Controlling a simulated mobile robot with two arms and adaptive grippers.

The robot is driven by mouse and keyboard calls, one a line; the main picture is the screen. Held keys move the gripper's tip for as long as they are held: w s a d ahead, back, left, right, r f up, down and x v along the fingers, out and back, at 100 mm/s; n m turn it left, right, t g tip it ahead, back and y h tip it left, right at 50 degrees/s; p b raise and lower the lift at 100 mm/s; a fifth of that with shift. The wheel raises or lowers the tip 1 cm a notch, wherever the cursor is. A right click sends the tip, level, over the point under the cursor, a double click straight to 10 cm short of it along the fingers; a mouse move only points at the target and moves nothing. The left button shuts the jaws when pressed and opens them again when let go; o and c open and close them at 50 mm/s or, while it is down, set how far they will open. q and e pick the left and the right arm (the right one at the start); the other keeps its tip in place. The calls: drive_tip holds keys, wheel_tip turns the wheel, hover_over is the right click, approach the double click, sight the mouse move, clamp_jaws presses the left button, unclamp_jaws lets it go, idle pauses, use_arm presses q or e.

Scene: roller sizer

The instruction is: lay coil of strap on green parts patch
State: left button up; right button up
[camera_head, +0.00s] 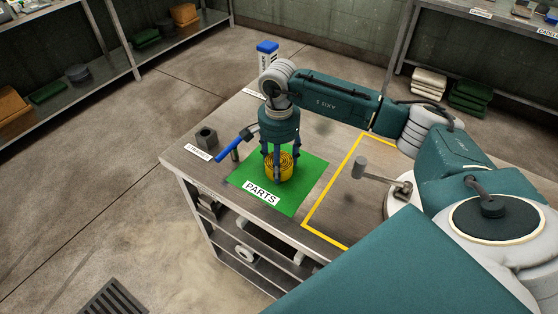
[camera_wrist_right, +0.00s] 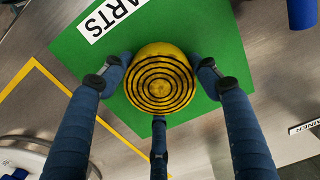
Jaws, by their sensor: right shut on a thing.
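The coil of strap (camera_head: 286,168) is a yellow roll with dark spiral lines, over the green parts patch (camera_head: 312,170) near the bench's left part. In the right wrist view the coil (camera_wrist_right: 160,82) sits face-on between three blue fingers, with the green patch (camera_wrist_right: 75,50) behind it. My right gripper (camera_head: 280,172) points down and is shut on the coil. The coil is low over the patch, well inside its edges; I cannot tell whether its underside touches it. My left gripper is not in view.
A blue-handled tool (camera_head: 232,149) stands close left of the patch, near a dark nut-like block (camera_head: 206,138). A blue-capped bottle (camera_head: 267,54) stands at the back. Yellow tape (camera_head: 322,206) outlines an area to the right. A grey knob-ended lever (camera_head: 361,169) stands there.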

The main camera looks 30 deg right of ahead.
drive_tip(key=shift+f, duration=0.15)
drive_tip(key=o, duration=1.2)
drive_tip(key=shift+r, duration=0.4)
drive_tip(key=shift+w+r, duration=0.1)
drive_tip(key=shift+r, duration=0.25)
wheel_tip(320, 180, up, 11)
drive_tip(key=shift+b, duration=1.25)
